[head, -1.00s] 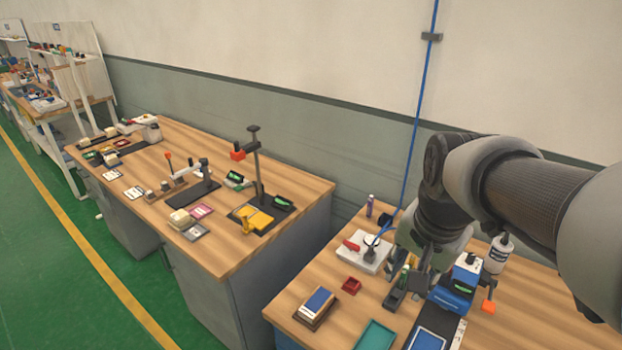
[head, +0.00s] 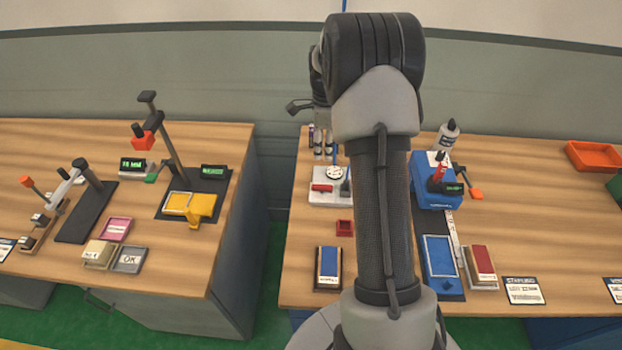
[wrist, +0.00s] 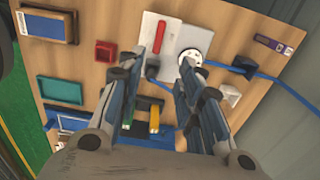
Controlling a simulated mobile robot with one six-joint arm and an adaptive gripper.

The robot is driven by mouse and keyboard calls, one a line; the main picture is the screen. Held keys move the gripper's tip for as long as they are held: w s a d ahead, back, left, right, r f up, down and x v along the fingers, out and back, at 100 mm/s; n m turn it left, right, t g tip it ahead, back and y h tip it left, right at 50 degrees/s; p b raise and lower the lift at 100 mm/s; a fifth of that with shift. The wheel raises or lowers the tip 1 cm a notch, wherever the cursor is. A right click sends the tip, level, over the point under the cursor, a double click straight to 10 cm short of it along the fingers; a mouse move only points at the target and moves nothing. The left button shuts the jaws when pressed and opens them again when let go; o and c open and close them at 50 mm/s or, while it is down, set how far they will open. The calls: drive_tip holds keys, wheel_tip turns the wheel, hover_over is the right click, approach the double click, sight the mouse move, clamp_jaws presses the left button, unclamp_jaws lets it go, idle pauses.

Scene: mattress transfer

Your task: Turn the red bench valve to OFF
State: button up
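The red valve handle (head: 321,188) lies left-to-right on a pale plate (head: 324,201) at the back left of the right bench. A white round dial (head: 335,172) sits behind it. In the wrist view the red handle (wrist: 158,37) shows on the plate (wrist: 178,32), with the dial (wrist: 194,58) to its right. My gripper (head: 324,152) points down over the back of the plate; it also shows in the wrist view (wrist: 163,64). Its fingers are apart with nothing between them. The handle is beyond the fingertips and not touched. Any OFF mark is too small to read.
A small red tray (head: 345,228) and a blue-topped block (head: 328,267) lie in front of the plate. A blue device (head: 437,185) and white bottle (head: 447,136) stand to the right. A blue cable (wrist: 285,84) runs beside the dial. A gap separates the left bench (head: 120,275).

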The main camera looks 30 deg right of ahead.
sight(322, 185)
wheel_tip(322, 185, down, 17)
drive_tip(key=b, duration=0.4)
drive_tip(key=shift+s+r, duration=0.1)
drive_tip(key=shift+r, duration=0.1)
clamp_jaws()
